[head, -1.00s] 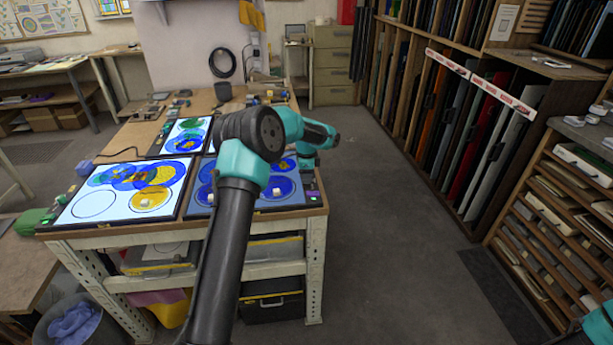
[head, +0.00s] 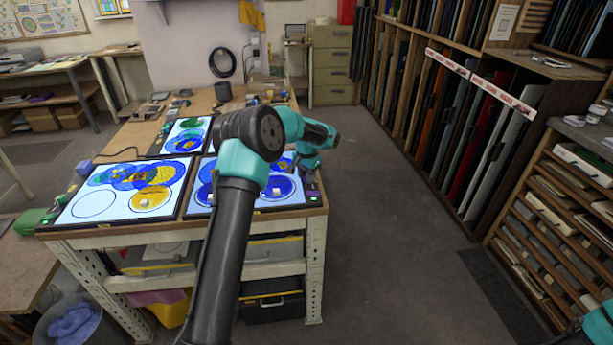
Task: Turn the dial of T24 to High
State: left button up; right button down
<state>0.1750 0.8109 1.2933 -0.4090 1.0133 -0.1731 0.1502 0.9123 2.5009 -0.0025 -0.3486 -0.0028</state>
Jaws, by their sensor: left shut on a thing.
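The right light panel (head: 230,203) lies at the near right of the workbench. It glows bright white-blue and carries blue painted circles. A small dark control box (head: 313,198) with a green display sits at its right edge. The T24 label is too small to read. My left gripper (head: 308,178) reaches down over this box, shut on its dial. The fingers hide the dial, so I cannot read its setting. My left arm covers part of the panel. Part of my right arm shows at the lower right corner; its gripper is out of view.
Another lit panel (head: 85,205) with painted circles lies to the left, with a smaller lit one (head: 170,140) behind it. Glass racks (head: 460,130) stand at the right. The floor (head: 385,240) between is clear.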

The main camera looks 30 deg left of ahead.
pick_arm(q)
jog(key=n, duration=0.7)
jog(key=shift+d, duration=0.1)
jog(key=n, duration=0.6)
jog(key=shift+n, duration=0.4)
jog(key=o, duration=0.9)
jog(key=shift+o, duration=0.2)
jog(key=shift+r, duration=0.1)
notch_tip(320, 180, up, 17)
jog(key=shift+r, duration=0.15)
